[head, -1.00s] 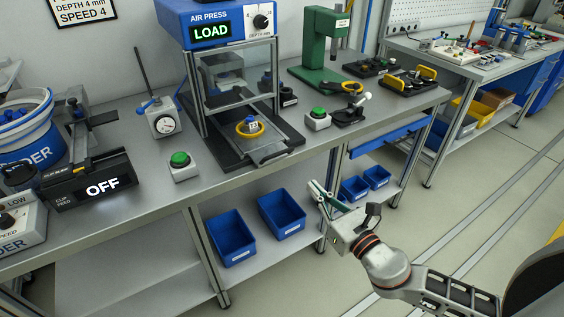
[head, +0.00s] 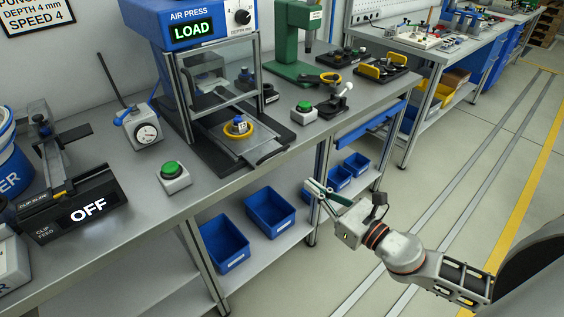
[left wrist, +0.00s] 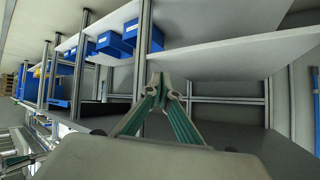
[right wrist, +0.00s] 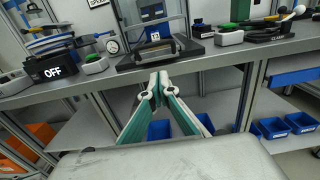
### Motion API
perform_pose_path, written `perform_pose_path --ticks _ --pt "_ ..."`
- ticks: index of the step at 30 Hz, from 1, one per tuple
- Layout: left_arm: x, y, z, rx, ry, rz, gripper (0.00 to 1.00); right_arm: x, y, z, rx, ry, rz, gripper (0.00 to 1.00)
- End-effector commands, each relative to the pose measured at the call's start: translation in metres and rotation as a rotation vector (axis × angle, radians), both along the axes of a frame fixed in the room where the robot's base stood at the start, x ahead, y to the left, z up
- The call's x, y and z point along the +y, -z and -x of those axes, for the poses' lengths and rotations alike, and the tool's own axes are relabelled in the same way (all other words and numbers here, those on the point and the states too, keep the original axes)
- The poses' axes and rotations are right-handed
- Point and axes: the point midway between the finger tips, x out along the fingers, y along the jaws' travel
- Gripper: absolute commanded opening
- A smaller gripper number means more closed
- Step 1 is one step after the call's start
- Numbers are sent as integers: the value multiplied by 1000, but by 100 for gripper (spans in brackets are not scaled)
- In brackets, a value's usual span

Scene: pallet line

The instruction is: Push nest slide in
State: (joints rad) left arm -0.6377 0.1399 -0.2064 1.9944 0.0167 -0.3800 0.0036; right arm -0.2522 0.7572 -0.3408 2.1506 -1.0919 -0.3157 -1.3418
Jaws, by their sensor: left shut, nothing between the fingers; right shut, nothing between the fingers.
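The air press (head: 192,28) stands on the bench with its display reading LOAD. Its nest slide (head: 240,143) is out toward the bench front, with a dark handle (head: 272,153) at the front end. A yellow ring nest (head: 238,129) holding a small blue and white part sits on the slide. The press also shows in the right wrist view (right wrist: 155,30). My right gripper (head: 312,186) is shut and empty, in front of the bench edge and apart from the slide handle. My left gripper is outside the head view; its own wrist view shows its fingers (left wrist: 159,82) shut and empty.
A green-button box (head: 172,176) stands left of the slide and another (head: 304,112) right of it. A clip feed reading OFF (head: 80,208) is at the left. Blue bins (head: 270,212) sit on the shelf below. The floor right of the bench is clear.

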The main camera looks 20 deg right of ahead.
Motion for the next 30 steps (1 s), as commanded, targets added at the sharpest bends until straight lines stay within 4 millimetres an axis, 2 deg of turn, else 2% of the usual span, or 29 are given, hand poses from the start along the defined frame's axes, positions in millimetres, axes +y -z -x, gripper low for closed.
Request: perform_pose_path --ticks 2,18,24,30 --pt "-1 -3 1 3 0 4 0 4 -5 -12 -6 0 0 0" --pt "-3 -6 7 18 -3 17 0 33 -3 -91 -2 1 -2 0" --pt "-3 -7 7 19 -3 16 0 40 -1 -110 -1 0 -1 0" --pt "-3 -10 6 15 -3 16 0 42 0 -115 1 0 -1 0"
